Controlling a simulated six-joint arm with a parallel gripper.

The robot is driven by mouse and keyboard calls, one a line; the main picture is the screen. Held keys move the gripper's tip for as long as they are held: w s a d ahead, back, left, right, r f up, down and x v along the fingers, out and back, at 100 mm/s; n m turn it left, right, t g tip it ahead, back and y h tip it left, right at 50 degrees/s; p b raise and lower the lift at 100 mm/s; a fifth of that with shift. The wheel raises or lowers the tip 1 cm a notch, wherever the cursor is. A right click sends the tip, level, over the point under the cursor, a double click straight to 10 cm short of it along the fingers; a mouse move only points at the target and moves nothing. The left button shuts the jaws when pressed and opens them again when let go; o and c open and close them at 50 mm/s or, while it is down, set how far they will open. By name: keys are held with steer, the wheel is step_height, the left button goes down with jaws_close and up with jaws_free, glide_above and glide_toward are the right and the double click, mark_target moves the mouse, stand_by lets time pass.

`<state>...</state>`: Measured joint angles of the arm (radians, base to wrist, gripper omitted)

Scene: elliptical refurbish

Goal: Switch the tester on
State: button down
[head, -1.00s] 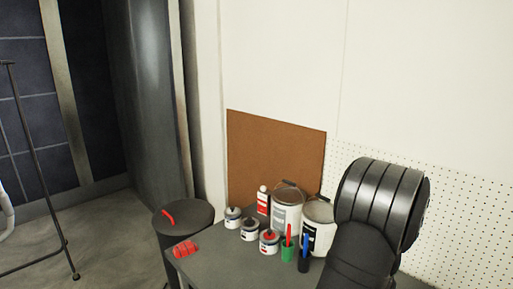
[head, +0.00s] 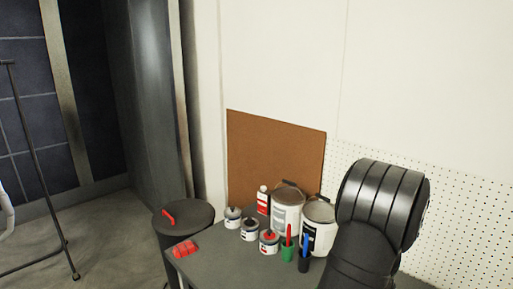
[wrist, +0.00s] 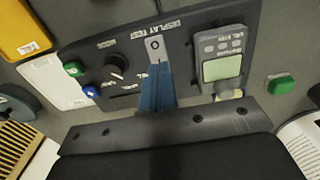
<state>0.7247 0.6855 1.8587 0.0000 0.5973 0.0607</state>
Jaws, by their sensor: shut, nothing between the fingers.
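In the wrist view, the tester (wrist: 185,60) is a dark panel labelled "DISPLAY TEST". A light switch plate (wrist: 155,46) with a small round mark sits just under the label. The tester also has a black round knob (wrist: 116,66) on the left and a unit with a pale green screen (wrist: 222,67) on the right. My gripper (wrist: 156,72) is shut and empty, its narrow blue fingers just below the switch plate. The fingers cover part of the panel, and I cannot tell whether they touch the switch. The head view shows neither the tester nor the gripper.
A green button (wrist: 75,69) and a blue one (wrist: 91,91) lie left of the knob. A green block (wrist: 281,84) is at right, and a yellow case (wrist: 22,30) at upper left. In the head view, paint cans (head: 287,211) and pens crowd the bench beside my arm.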

steer(key=shift+f, duration=0.6)
steer(key=shift+r, duration=3.5)
steer(key=shift+f, duration=3.5)
steer(key=shift+r, duration=0.15)
step_height(320, 180, up, 20)
steer(key=s+a, duration=0.1)
steer(key=shift+a+r+t+h, duration=0.2)
steer(key=shift+r+t+h, duration=0.05)
steer(key=shift+t+h, duration=0.05)
